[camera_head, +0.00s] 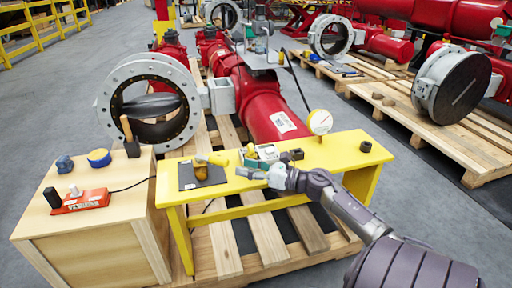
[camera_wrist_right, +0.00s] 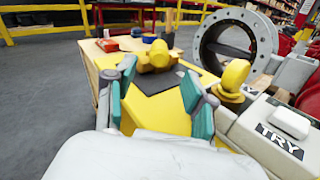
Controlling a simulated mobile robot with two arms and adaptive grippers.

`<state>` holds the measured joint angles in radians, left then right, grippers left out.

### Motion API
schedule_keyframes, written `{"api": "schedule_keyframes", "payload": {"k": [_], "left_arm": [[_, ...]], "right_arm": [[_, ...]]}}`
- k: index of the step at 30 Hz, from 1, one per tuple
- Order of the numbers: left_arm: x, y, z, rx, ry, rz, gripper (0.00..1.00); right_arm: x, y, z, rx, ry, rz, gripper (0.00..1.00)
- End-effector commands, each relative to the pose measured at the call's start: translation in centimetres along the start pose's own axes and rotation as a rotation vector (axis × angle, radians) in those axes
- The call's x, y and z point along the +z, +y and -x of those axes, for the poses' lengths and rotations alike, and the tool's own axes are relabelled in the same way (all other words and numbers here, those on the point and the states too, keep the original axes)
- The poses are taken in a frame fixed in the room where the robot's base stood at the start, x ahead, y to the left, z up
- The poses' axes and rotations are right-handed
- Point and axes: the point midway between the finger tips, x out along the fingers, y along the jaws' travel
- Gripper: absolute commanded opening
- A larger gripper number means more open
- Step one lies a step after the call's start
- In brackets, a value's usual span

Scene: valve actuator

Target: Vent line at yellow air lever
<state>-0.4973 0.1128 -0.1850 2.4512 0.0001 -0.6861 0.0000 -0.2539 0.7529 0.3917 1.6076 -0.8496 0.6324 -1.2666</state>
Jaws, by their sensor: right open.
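A yellow lever-like part (camera_head: 250,150) stands at the left end of a white and green device (camera_head: 266,154) on the yellow bench (camera_head: 345,150). In the right wrist view, this rounded yellow part (camera_wrist_right: 233,78) is right of my fingers, beside a white box labelled TRY (camera_wrist_right: 280,130). A second yellow part with a handle (camera_wrist_right: 157,57) lies on a dark mat (camera_wrist_right: 168,99), beyond my fingertips; I cannot tell which is the air lever. My right gripper (camera_head: 246,173) is open and empty, low over the bench's front edge, apart from both. My left gripper is out of view.
A white dial gauge (camera_head: 319,122) and small dark blocks (camera_head: 297,154) are on the bench. A wooden crate (camera_head: 85,222) at left carries a red device (camera_head: 80,202), a mallet (camera_head: 130,138) and tape. A large flanged valve (camera_head: 180,135) and red pipe stand behind.

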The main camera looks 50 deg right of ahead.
Motion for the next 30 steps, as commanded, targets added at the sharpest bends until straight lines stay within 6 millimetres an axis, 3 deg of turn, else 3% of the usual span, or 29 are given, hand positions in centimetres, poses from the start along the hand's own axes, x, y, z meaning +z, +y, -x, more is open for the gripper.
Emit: {"api": "schedule_keyframes", "payload": {"k": [6, 16, 20, 23, 26, 30], "left_arm": [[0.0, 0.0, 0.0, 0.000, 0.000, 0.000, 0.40], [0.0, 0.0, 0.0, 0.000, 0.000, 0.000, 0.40], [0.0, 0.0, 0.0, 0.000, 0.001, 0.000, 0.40], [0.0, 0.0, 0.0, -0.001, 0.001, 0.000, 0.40], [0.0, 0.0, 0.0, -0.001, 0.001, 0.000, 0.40], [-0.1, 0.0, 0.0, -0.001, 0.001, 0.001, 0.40]], "right_arm": [[-0.1, 0.0, 2.7, 0.000, 0.000, -0.003, 0.54], [0.0, 0.0, 3.1, 0.001, -0.001, -0.001, 0.54], [-0.3, 0.7, 2.8, -0.002, -0.016, -0.049, 0.34], [-1.4, 3.0, 1.6, -0.023, -0.083, -0.261, 0.17], [-2.9, 6.6, 0.1, -0.058, -0.184, -0.641, 0.01], [-4.9, 11.1, -1.2, -0.106, -0.285, -1.157, 0.00]]}}
